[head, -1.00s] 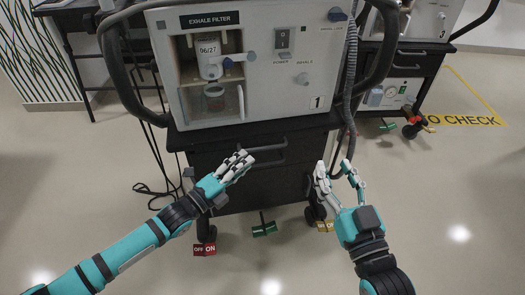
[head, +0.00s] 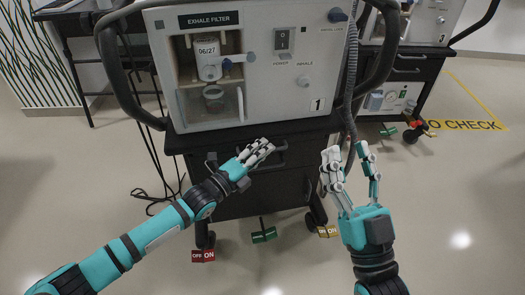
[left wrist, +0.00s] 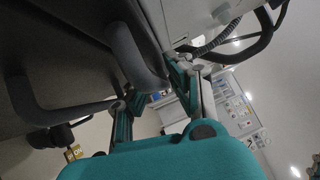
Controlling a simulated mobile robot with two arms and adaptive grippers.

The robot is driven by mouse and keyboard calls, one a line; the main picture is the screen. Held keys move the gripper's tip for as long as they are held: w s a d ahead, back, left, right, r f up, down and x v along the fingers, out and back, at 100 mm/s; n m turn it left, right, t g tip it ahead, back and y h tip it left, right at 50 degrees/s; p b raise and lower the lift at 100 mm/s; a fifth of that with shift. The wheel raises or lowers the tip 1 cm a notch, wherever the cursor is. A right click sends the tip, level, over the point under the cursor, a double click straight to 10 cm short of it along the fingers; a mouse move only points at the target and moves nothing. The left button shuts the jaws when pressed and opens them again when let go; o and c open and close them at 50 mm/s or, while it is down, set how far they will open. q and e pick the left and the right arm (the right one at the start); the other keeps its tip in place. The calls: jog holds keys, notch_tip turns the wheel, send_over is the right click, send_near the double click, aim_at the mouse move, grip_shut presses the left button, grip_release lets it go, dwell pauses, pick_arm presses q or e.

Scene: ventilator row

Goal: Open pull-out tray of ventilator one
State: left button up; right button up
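Ventilator one (head: 262,105), a grey-white box with a "1" label, stands on a black cart. The pull-out tray's dark handle (head: 279,156) is on the cart's front just under the ventilator, partly hidden by my left fingers. My left gripper (head: 258,150) is at this handle. In the left wrist view, its fingers (left wrist: 155,92) are spread, with a thick grey handle bar (left wrist: 138,58) at or between their tips; contact is unclear. The tray looks shut. My right gripper (head: 350,168) is open and empty, right of the cart front, fingers pointing up.
Dark curved side rails (head: 113,75) flank the ventilator, and a ribbed hose (head: 349,95) hangs at its right. Red (head: 203,256) and green (head: 264,236) pedals sit at the cart's base. Another cart (head: 403,85) stands at right. The floor in front is clear.

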pick_arm(q)
grip_shut()
